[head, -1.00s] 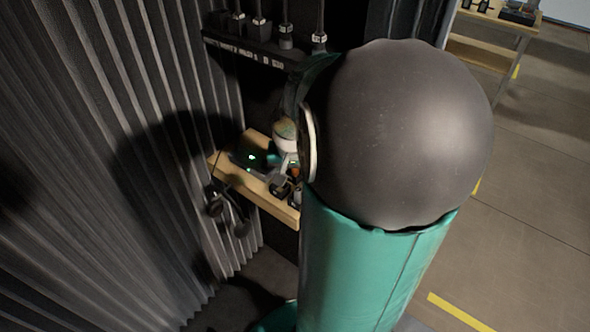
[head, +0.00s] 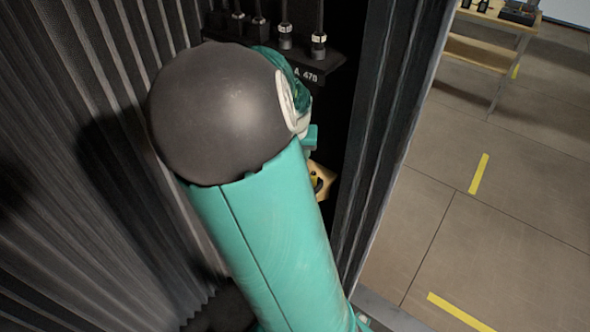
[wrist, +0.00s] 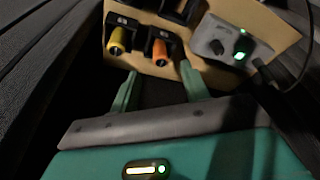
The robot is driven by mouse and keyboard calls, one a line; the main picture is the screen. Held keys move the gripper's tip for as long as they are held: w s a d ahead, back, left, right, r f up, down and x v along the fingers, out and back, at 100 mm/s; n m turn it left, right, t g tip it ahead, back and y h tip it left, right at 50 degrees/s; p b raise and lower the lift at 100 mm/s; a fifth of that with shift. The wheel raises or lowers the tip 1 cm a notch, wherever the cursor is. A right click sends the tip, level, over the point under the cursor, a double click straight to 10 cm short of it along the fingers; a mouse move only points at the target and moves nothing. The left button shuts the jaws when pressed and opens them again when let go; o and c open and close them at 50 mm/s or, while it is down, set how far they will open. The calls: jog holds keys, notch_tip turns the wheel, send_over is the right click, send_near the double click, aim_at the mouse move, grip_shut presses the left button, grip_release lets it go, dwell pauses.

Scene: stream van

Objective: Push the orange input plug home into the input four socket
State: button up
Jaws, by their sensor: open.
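In the wrist view the orange plug (wrist: 160,52) sits in a black holder with its body pointing down toward my gripper. A yellow plug (wrist: 117,41) sits in a similar holder to its left. My gripper (wrist: 159,69) is open and empty. Its two green fingers are spread just short of the orange plug, apart from it, with the plug roughly between their lines. I cannot tell which socket is input four. In the head view my arm hides the orange plug and most of the shelf.
The wooden shelf (wrist: 255,18) carries a grey box (wrist: 225,40) with green lights and a cable, right of the plugs. In the head view a black rail (head: 300,65) with hanging cables is above, a corrugated wall (head: 70,200) is left, and open floor (head: 520,220) is right.

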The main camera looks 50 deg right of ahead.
jog(key=x, duration=0.5)
jog(key=shift+w+d, duration=0.1)
grip_shut()
